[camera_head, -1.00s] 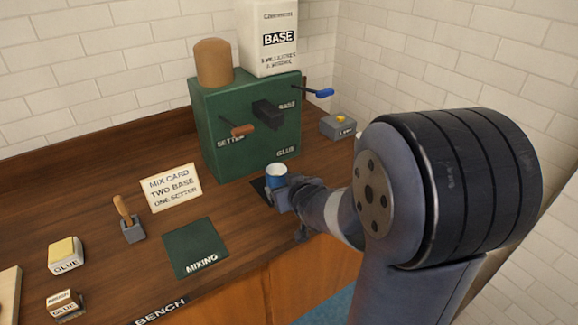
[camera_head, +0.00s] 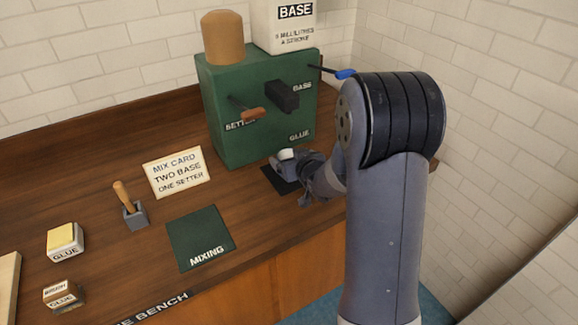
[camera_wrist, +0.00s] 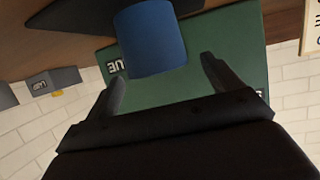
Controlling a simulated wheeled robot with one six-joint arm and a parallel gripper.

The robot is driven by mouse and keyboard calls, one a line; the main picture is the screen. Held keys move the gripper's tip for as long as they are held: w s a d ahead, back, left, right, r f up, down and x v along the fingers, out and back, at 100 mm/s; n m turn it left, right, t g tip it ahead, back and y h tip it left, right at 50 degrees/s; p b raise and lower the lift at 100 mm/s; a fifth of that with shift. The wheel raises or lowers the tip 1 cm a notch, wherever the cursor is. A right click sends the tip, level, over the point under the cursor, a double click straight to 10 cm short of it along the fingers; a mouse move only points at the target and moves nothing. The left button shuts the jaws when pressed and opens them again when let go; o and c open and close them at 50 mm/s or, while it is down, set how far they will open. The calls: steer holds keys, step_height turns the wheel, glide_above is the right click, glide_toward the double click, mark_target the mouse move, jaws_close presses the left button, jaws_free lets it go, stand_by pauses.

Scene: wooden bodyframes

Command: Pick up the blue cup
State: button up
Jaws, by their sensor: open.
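The blue cup (camera_wrist: 150,38) is in the wrist view, just ahead of my two open fingers, its near end close to the gap between the fingertips. In the head view only its pale top (camera_head: 287,154) shows clearly, at the dark mat (camera_head: 274,180) in front of the green dispenser (camera_head: 222,140). My gripper (camera_wrist: 162,72) is open, with one finger on each side of the cup's line; it also shows in the head view (camera_head: 283,168), right at the cup and hiding most of it. I cannot tell whether a finger touches the cup.
The dispenser has a blue-handled lever (camera_head: 345,74) and an orange-handled lever (camera_head: 253,114). A mix card (camera_head: 178,172), a green mixing mat (camera_head: 200,238), a wooden-handled tool in a holder (camera_head: 130,205) and glue blocks (camera_head: 66,243) lie leftward. The bench's front edge is near.

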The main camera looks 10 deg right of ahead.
mark_target(285, 154)
steer(key=shift+f+p+x, duration=0.2)
steer(key=shift+p+x, duration=0.1)
steer(key=shift+x, duration=0.95)
steer(key=shift+f+p+x, duration=0.2)
steer(key=shift+p+x, duration=0.1)
steer(key=shift+x, duration=0.9)
steer(key=shift+s+d, duration=0.1)
steer(key=shift+s, duration=0.05)
steer(key=c, duration=1.3)
steer(key=shift+o, duration=0.2)
steer(key=shift+s+r, duration=0.1)
steer(key=shift+r, duration=0.1)
